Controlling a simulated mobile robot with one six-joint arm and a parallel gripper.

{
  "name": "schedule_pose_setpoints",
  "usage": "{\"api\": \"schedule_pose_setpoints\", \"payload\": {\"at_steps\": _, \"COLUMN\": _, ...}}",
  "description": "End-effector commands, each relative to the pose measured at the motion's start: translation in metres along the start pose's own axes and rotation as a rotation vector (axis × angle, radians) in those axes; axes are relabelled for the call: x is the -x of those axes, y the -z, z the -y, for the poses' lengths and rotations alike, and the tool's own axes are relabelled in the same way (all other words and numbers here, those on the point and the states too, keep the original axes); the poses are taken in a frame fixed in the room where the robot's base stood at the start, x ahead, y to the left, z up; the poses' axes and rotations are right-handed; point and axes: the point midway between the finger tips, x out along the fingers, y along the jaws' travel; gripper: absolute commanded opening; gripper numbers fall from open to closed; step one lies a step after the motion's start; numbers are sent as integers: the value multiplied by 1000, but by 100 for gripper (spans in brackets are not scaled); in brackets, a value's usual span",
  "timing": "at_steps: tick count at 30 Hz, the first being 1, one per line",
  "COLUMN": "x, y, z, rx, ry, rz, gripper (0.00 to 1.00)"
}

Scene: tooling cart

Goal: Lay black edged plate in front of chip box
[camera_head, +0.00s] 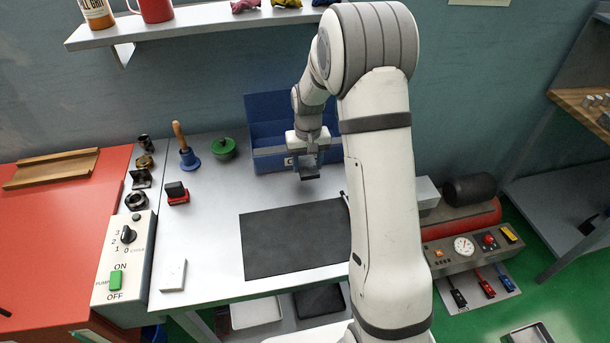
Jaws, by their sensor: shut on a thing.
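The chip box, a blue open bin (268,158), stands at the back of the light worktable against the wall. My gripper (308,165) reaches down in front of the box's right part and hides some of it. It is shut on a small dark-edged piece, which looks like the black edged plate (310,176). The plate is small in the picture and partly covered by the fingers. I cannot tell whether it touches the table.
A black mat (290,240) lies in front of the box. A green-lidded pot (224,149), a blue handbell (188,155) and a red-based stamp (177,193) stand to the left. A pale block (173,275) lies at front left. Bare table lies between stamp and mat.

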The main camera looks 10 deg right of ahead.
Motion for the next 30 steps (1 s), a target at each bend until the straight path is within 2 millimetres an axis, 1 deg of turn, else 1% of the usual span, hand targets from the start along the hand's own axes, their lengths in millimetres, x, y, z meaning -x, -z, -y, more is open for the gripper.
{"api": "schedule_pose_setpoints", "payload": {"at_steps": 3, "x": -16, "y": 0, "z": 1, "rx": 1, "ry": 0, "rz": 0, "gripper": 8}}
{"api": "schedule_pose_setpoints", "payload": {"at_steps": 10, "x": -33, "y": 0, "z": 2, "rx": 3, "ry": 0, "rz": -1, "gripper": 8}}
{"api": "schedule_pose_setpoints", "payload": {"at_steps": 16, "x": -59, "y": 0, "z": 2, "rx": 4, "ry": 0, "rz": 0, "gripper": 8}}
{"api": "schedule_pose_setpoints", "payload": {"at_steps": 18, "x": -63, "y": 0, "z": 2, "rx": 4, "ry": 0, "rz": -1, "gripper": 8}}
{"api": "schedule_pose_setpoints", "payload": {"at_steps": 24, "x": -63, "y": 1, "z": 3, "rx": 5, "ry": 0, "rz": -3, "gripper": 8}}
{"api": "schedule_pose_setpoints", "payload": {"at_steps": 27, "x": -67, "y": 1, "z": 3, "rx": 5, "ry": 0, "rz": -3, "gripper": 8}}
{"api": "schedule_pose_setpoints", "payload": {"at_steps": 28, "x": -67, "y": 0, "z": 3, "rx": 5, "ry": 0, "rz": -1, "gripper": 50}}
{"api": "schedule_pose_setpoints", "payload": {"at_steps": 30, "x": -66, "y": 0, "z": 3, "rx": 5, "ry": 0, "rz": -1, "gripper": 56}}
